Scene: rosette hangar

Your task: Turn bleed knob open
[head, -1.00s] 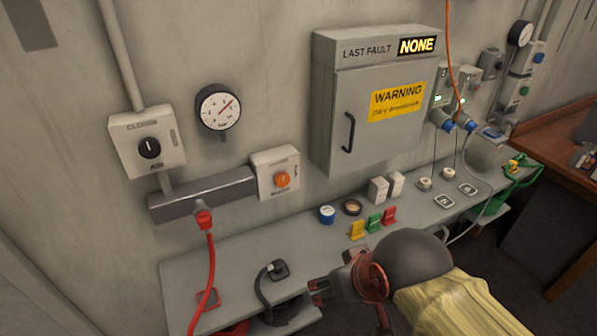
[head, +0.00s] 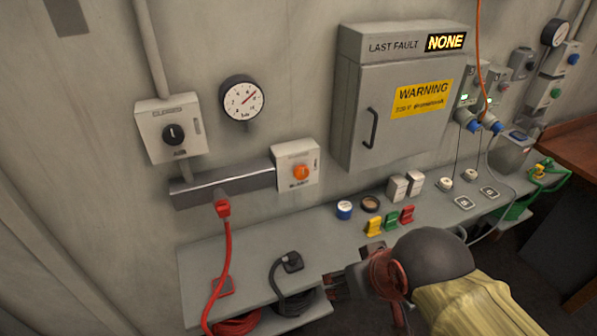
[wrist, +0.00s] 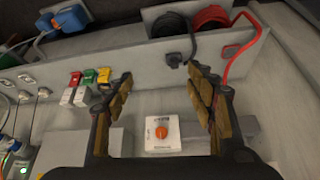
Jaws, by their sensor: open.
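An orange knob (head: 302,172) sits on a white box (head: 284,155) on the wall, at the right end of a dark grey bar. It is probably the bleed knob; its lettering is too blurred to read. In the wrist view, the picture is upside down and the orange knob (wrist: 163,132) shows below the fingertips, between the two fingers. My gripper (head: 335,287) is at the lower middle of the head view, in front of the bench, apart from the knob. In the wrist view my gripper (wrist: 160,75) is wide open and empty.
A black air knob (head: 174,134) and a pressure gauge (head: 243,98) are on the wall above. A red hose (head: 226,260) hangs from the bar. The shelf (head: 225,255) carries a black plug (head: 291,262) and several coloured switches. A grey cabinet (head: 385,110) protrudes to the right.

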